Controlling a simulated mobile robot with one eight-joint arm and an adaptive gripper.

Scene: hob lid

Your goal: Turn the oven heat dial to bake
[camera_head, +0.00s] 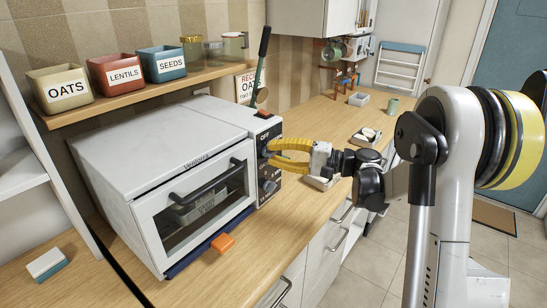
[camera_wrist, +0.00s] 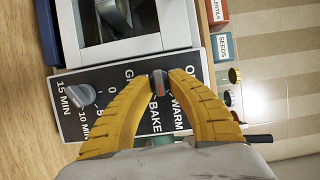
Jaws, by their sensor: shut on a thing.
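The toaster oven (camera_head: 165,165) stands on the counter with its door shut. Its heat dial (camera_wrist: 159,80) is a dark knob with a red mark, on a black panel (camera_wrist: 118,75) lettered OFF, WARM, BAKE and GRILL. In the wrist view the red mark lies on the knob's lower part, toward the BAKE and WARM lettering; its exact setting is hard to tell. My gripper (camera_head: 269,152) has yellow fingers, shut on the heat dial with one fingertip on each side. The fingers hide part of the lettering. It also shows in the wrist view (camera_wrist: 160,77).
A grey timer dial (camera_wrist: 82,95) sits on the same panel, below the heat dial in the head view (camera_head: 269,187). Labelled bins (camera_head: 125,75) stand on the shelf above. An orange block (camera_head: 222,243) lies before the oven. A utensil handle (camera_head: 262,60) rises behind it.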

